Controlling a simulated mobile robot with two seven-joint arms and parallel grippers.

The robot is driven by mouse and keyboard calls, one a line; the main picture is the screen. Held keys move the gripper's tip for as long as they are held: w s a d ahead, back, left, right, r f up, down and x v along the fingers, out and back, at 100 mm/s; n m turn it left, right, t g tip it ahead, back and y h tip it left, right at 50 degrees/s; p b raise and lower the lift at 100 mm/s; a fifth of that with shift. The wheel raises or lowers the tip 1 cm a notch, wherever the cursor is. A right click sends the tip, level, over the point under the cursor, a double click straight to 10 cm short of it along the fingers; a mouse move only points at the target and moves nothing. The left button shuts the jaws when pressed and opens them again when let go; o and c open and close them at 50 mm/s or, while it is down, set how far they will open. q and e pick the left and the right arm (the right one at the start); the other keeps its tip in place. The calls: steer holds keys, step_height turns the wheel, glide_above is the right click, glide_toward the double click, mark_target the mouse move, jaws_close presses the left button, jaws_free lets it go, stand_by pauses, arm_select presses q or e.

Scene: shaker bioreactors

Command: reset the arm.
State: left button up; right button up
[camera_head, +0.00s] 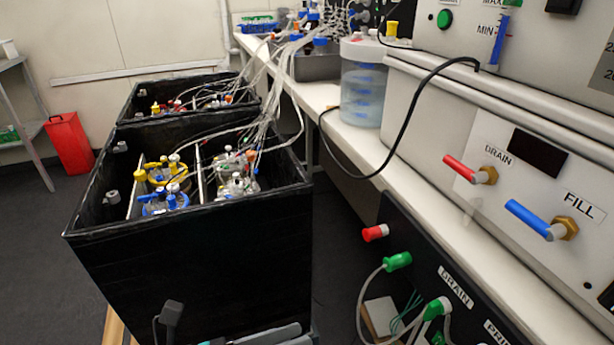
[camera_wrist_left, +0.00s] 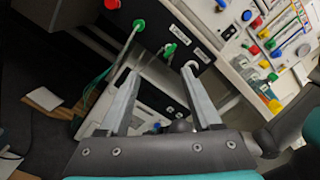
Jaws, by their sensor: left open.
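My left gripper (camera_head: 296,333) shows at the bottom edge of the head view, in front of the near black box, and is partly cut off by the frame. In the left wrist view my left gripper (camera_wrist_left: 160,75) has its two grey fingers spread apart, with nothing between them. Beyond the fingers is the black panel (camera_wrist_left: 178,28) with labels and green connectors. The fingers look apart from it, though the distance is hard to judge. My right gripper is in neither view.
Two open black boxes (camera_head: 200,265) hold vessels with yellow and blue fittings and many tubes. A white bench (camera_head: 350,140) carries a clear container (camera_head: 363,90). The control unit with red (camera_head: 460,168) and blue (camera_head: 530,216) valve handles stands at right. A green connector (camera_head: 397,261) and hose protrude below.

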arm_select(q)
steer(key=w+a+f+n+t+y+p, duration=0.2)
steer(key=w+a+f+n+t+y, duration=0.45)
steer(key=n, duration=0.75)
steer(key=a+f+n+y+p, duration=0.2)
steer(key=a+f+n+y, duration=0.45)
steer(key=f+n, duration=0.6)
steer(key=s+a+f+n+g+y+p, duration=0.1)
steer(key=s+a+f+n+g+y, duration=0.15)
steer(key=s+f, duration=0.35)
steer(key=s+a+f+n+g+y+p, duration=0.15)
steer(key=s+a+f+n, duration=0.25)
steer(key=f, duration=0.5)
steer(key=s+f+n+g, duration=0.3)
steer(key=s, duration=0.5)
steer(key=s+f+n+g, duration=0.2)
steer(key=s+f+g, duration=0.1)
steer(key=s, duration=0.5)
steer(key=shift+a+f+n+y, duration=0.3)
steer(key=shift+a+f+n, duration=0.1)
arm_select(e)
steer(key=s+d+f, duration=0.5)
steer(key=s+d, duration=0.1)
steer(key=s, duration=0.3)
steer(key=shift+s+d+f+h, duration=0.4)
